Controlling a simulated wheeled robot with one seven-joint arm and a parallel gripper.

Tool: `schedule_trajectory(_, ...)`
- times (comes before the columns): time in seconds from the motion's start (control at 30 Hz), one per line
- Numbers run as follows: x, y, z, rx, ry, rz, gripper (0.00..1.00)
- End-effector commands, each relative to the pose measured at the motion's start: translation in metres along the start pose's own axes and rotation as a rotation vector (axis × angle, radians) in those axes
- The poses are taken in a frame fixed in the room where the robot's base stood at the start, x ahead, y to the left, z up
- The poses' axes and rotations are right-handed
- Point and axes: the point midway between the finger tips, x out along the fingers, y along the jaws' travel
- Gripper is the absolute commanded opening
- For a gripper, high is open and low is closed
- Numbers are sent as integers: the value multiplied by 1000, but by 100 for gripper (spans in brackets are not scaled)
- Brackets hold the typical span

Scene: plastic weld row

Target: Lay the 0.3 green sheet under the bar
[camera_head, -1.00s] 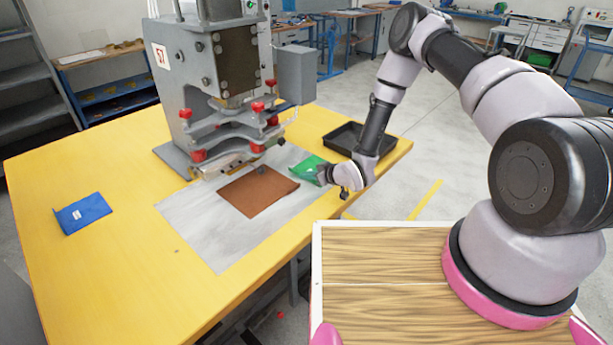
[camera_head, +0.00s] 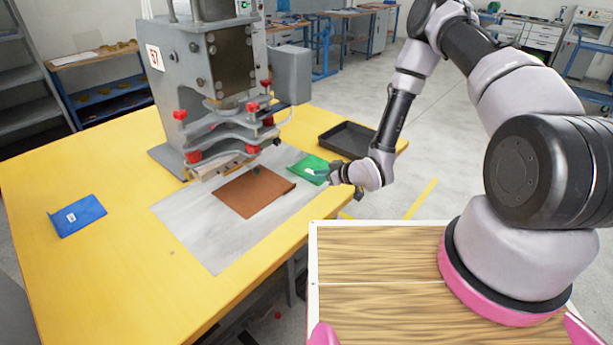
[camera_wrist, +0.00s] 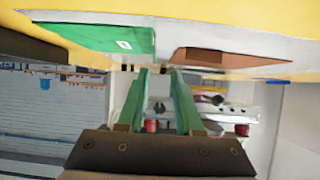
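The green sheet (camera_head: 305,168) lies on the right part of the table, at the grey mat's far right corner. It also shows with a small white label in the wrist view (camera_wrist: 100,38). My gripper (camera_head: 328,177) is low at the sheet's right side, pointing left. In the wrist view, its two green fingers (camera_wrist: 159,70) stand apart with nothing visible between them. Whether a fingertip touches the sheet is unclear. The press's bar (camera_head: 220,168) is low over the mat's far edge, left of the sheet. The gap beneath it is hard to see.
A brown sheet (camera_head: 254,192) lies on the grey mat (camera_head: 195,225), in front of the press (camera_head: 225,65). A blue sheet (camera_head: 77,216) lies at the table's left. A black tray (camera_head: 347,140) is behind my gripper. The table's front left is clear.

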Motion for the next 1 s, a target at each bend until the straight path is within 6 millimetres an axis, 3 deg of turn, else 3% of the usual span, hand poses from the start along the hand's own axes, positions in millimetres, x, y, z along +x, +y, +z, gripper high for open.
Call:
schedule_trajectory(0.1, -23, 0, 0, 2, -1, 1, 34)
schedule_trajectory(0.23, -39, 0, 0, 1, 0, 1, 34)
schedule_trajectory(0.6, -49, 4, -4, -4, -6, 5, 34)
schedule_trajectory(0.77, -61, 37, -31, -12, -72, 55, 34)
schedule_trajectory(1.0, -122, 108, -103, 26, -237, 219, 34)
